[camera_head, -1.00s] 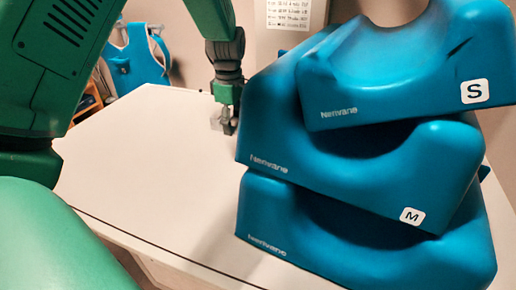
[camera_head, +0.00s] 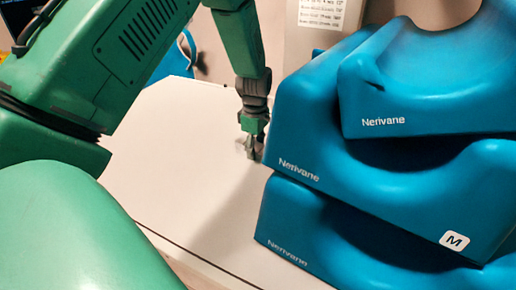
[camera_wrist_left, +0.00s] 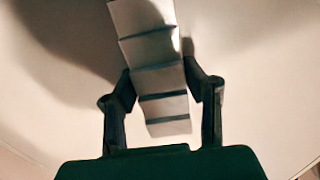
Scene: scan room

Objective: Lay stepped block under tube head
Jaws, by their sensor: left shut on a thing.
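The stepped block (camera_wrist_left: 155,62) is pale grey with several steps marked by dark lines. In the left wrist view it stands between the two fingers of my left gripper (camera_wrist_left: 162,88), which is shut on it. In the head view my left gripper (camera_head: 254,146) hangs down over the white table, left of the blue cushions. Only a small pale part of the block (camera_head: 241,143) shows there. Whether the block touches the table is hard to tell. The tube head is not in view. My right gripper is not in view.
A stack of blue positioning cushions (camera_head: 300,215), marked Nerivane, fills the right side, close beside my left gripper. The white table (camera_head: 150,160) is bare to the left. A printed sheet (camera_head: 328,12) hangs on the back wall.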

